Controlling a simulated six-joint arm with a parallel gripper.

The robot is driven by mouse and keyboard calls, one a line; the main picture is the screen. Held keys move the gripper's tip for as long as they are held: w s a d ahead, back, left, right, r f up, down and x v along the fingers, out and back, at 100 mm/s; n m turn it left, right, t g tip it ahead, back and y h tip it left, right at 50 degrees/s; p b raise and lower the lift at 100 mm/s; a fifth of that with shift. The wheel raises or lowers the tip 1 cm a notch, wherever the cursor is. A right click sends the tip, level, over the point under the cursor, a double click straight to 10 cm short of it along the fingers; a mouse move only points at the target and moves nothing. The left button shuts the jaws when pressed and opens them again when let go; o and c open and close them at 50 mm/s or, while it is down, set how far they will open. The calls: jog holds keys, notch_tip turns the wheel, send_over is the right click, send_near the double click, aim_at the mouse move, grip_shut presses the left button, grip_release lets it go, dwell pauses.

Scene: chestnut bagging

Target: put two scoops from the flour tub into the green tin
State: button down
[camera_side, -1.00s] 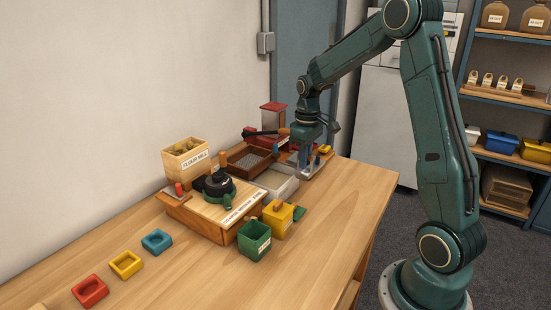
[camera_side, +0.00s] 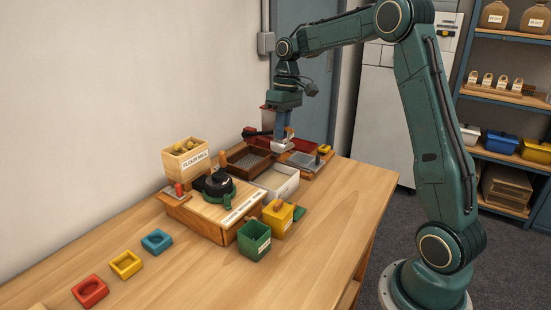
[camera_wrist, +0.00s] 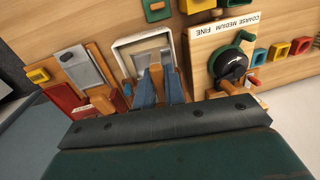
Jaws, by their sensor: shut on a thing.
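My gripper (camera_side: 283,131) points down and is shut on a small pale scoop (camera_side: 285,147), above the table's back part. The green tin (camera_side: 254,240) stands open at the table's front, left of the yellow tin. I cannot tell whether flour is in the scoop.
The mill (camera_side: 238,203), with its black top, stands left of the tub. A yellow tin (camera_side: 277,219) is beside it. A brown tray (camera_side: 248,160) and a wooden station with a grey plate (camera_side: 303,161) flank the tub's back. The table's right front is clear.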

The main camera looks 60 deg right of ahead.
aim_at(274, 140)
jog(key=shift+w+a+y, duration=0.3)
jog(key=shift+w+a, duration=0.35)
jog(key=shift+w, duration=0.35)
notch_tip(274, 140, down, 5)
jog(key=shift+f, duration=0.15)
